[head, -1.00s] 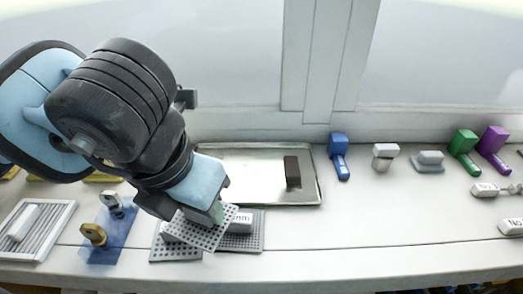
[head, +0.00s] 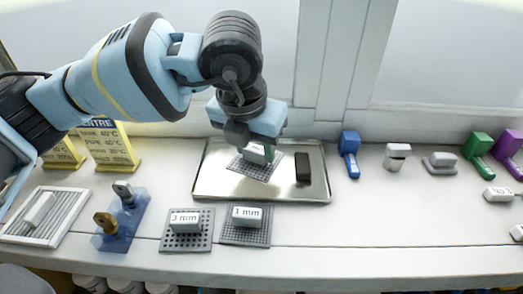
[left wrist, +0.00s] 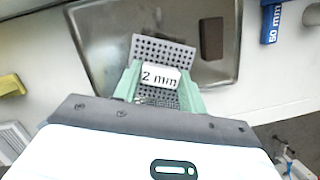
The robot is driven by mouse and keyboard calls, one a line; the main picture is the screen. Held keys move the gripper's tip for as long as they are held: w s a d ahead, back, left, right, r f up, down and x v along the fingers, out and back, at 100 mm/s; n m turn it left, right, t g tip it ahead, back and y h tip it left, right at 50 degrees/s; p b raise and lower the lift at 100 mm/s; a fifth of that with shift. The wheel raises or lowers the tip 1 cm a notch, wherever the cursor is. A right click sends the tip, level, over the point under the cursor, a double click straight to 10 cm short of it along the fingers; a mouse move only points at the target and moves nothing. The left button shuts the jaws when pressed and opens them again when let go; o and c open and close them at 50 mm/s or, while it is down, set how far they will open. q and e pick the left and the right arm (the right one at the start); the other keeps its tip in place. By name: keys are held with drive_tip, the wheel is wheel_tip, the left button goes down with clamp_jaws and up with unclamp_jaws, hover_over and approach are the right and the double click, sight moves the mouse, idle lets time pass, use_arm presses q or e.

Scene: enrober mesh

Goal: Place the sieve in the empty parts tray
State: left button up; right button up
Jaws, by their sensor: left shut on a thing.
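The sieve (head: 252,170) is a grey perforated plate with a white block handle; in the left wrist view the handle reads "2 mm" (left wrist: 160,77). My left gripper (head: 262,152) is shut on this handle, its pale green fingers on either side of it. The shiny metal parts tray (head: 215,185) lies at the back middle of the counter. The sieve is over the left-middle part of the tray, slightly turned; I cannot tell whether it touches the floor. A dark brown block (head: 303,168) lies in the tray, to the right of the sieve. My right gripper is out of view.
Two more sieves, "3 mm" (head: 187,238) and "1 mm" (head: 247,232), lie in front of the tray. A blue stand with keys (head: 121,219) and a white ribbed rack (head: 45,218) are left. A blue-handled tool (head: 348,152) stands right of the tray.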

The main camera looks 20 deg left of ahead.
sight(261, 153)
use_arm(q)
drive_tip(key=shift+w+d, duration=0.15)
drive_tip(key=shift+w, duration=0.8)
drive_tip(key=shift+w+f, duration=0.1)
drive_tip(key=shift+w, duration=0.25)
drive_tip(key=shift+f, duration=1.75)
drive_tip(key=shift+f, duration=0.1)
drive_tip(key=shift+f, duration=0.1)
drive_tip(key=o, duration=1)
